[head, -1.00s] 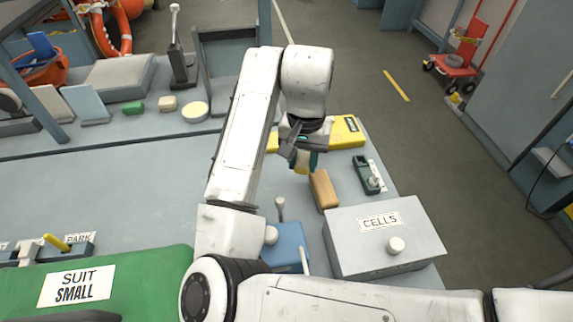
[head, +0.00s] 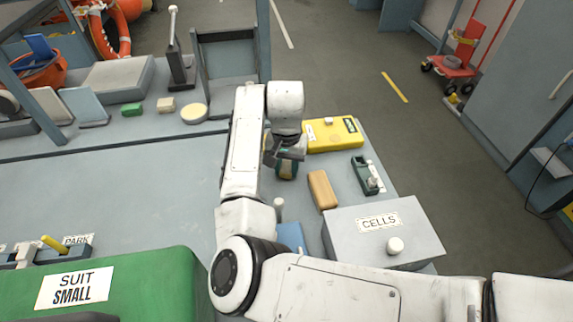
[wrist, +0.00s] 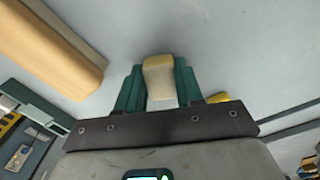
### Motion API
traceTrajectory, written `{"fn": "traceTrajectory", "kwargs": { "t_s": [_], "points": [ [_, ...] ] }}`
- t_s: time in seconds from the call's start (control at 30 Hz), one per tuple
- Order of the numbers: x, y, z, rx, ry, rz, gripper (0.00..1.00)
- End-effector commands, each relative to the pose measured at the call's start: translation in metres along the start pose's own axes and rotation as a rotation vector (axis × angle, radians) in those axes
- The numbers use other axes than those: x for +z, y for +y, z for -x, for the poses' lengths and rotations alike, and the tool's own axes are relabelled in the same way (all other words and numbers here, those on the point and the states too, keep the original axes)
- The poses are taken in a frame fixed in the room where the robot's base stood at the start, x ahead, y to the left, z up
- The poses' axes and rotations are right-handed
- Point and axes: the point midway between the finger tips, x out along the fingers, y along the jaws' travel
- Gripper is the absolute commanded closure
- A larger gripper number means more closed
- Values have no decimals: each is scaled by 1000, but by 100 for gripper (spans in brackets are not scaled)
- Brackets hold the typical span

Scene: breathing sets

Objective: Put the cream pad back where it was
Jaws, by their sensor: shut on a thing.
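My gripper (head: 287,168) is shut on a small cream block, which I take for the cream pad (wrist: 159,78). In the wrist view the pad sits between the two green fingers, with a yellowish-tan end showing. In the head view my gripper hangs over the grey bench, left of a tan block and in front of the yellow case. The pad is mostly hidden by the fingers there. I cannot tell whether it touches the bench.
The tan block (head: 323,190), yellow case (head: 333,135), dark green device (head: 366,176) and grey CELLS box (head: 385,240) stand to the right. A small cream block (head: 167,104) and round cream disc (head: 195,113) lie at the back. The bench's middle left is clear.

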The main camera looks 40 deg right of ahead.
Motion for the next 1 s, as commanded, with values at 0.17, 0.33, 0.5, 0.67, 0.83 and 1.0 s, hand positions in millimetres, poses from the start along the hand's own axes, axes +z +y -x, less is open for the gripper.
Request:
{"fn": "traceTrajectory", "kwargs": {
  "t_s": [0.17, 0.33, 0.5, 0.67, 0.83, 1.0],
  "points": [
    [0, 0, 0, 0, 0, 0, 88],
    [0, 0, -2, 0, 1, 1, 58],
    [0, 0, -2, 0, 0, 1, 42],
    [0, 0, -2, 0, 1, 0, 38],
    [0, 0, 1, 0, 1, 0, 38],
    [0, 0, 19, 0, 3, -1, 38]
  ]
}}
